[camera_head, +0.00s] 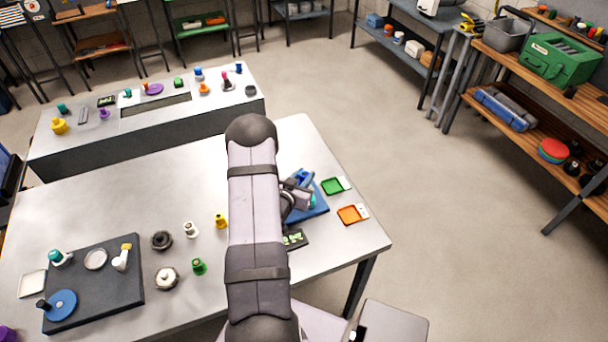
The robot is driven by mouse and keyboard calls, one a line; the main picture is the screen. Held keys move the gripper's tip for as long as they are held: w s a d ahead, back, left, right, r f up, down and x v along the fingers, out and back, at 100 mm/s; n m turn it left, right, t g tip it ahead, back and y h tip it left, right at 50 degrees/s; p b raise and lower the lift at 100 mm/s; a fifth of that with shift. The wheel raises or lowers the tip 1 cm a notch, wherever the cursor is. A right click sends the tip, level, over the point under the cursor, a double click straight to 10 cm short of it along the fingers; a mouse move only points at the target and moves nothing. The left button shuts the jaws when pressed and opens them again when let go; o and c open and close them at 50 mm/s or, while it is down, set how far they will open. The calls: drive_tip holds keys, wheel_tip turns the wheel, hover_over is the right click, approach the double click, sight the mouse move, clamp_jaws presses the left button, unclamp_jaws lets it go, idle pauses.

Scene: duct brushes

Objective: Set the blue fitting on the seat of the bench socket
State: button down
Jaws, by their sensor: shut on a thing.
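My gripper (299,190) is right of my arm, low over a blue base (318,207) on the near table. It is shut on a small blue piece, which appears to be the blue fitting (303,176). The fitting is partly hidden by the gripper, and I cannot tell whether it touches anything below. The bench socket and its seat are not clearly visible; my gripper and arm cover part of the blue base.
A green tray (334,186) and an orange tray (351,215) lie right of the blue base. A small dark display (294,239) lies in front. Several fittings, including a yellow one (220,221), stand left of my arm. A dark board (98,290) holds more pieces.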

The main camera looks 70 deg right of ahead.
drive_tip(key=shift+f+b, duration=1.05)
drive_tip(key=shift+f, duration=0.75)
drive_tip(key=shift+f+b, duration=0.6)
drive_tip(key=shift+f, duration=0.1)
